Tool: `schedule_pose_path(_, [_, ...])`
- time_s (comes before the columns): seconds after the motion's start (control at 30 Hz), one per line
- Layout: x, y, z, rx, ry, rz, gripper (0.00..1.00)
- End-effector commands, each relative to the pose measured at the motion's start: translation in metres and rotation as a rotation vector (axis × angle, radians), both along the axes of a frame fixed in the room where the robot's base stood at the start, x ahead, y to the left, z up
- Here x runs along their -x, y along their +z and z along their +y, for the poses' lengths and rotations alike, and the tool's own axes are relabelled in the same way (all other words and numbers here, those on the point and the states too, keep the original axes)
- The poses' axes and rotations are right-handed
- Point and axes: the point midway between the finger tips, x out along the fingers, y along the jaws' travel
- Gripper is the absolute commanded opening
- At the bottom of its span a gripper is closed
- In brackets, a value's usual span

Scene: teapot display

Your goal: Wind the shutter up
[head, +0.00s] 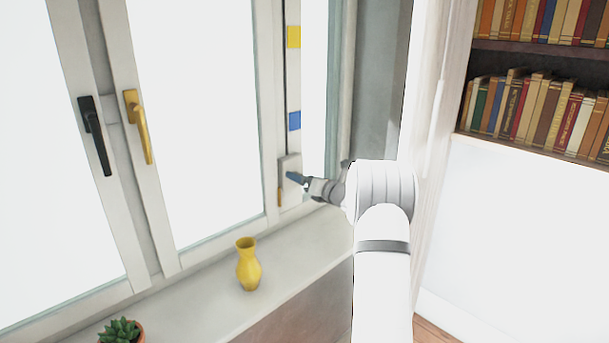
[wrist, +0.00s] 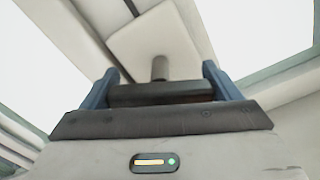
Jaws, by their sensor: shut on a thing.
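The white winder box (head: 291,166) sits low on the right window post, and it fills the top of the wrist view (wrist: 150,40). A short grey-brown stub (wrist: 160,68) comes out of it to a dark brown grip (wrist: 160,93). My gripper (head: 298,178) is at the box, its blue fingers on either side of the dark grip and shut on it in the wrist view (wrist: 162,84). In the head view my gripper hides part of the box. A gold piece (head: 280,197) shows at its lower left. No shutter slats show; the panes are bright white.
A yellow square (head: 294,37) and a blue square (head: 294,120) mark the post above the box. A yellow vase (head: 248,264) and a potted succulent (head: 121,331) stand on the sill (head: 205,289). Bookshelves (head: 540,105) are at the right.

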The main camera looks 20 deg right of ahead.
Motion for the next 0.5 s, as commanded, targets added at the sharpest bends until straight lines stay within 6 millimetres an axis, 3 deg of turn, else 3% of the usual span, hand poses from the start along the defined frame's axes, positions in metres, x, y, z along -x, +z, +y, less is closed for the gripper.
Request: schedule_pose_path(0.5, [0.0002,-0.003,0.0006,-0.08,0.001,0.033,0.61])
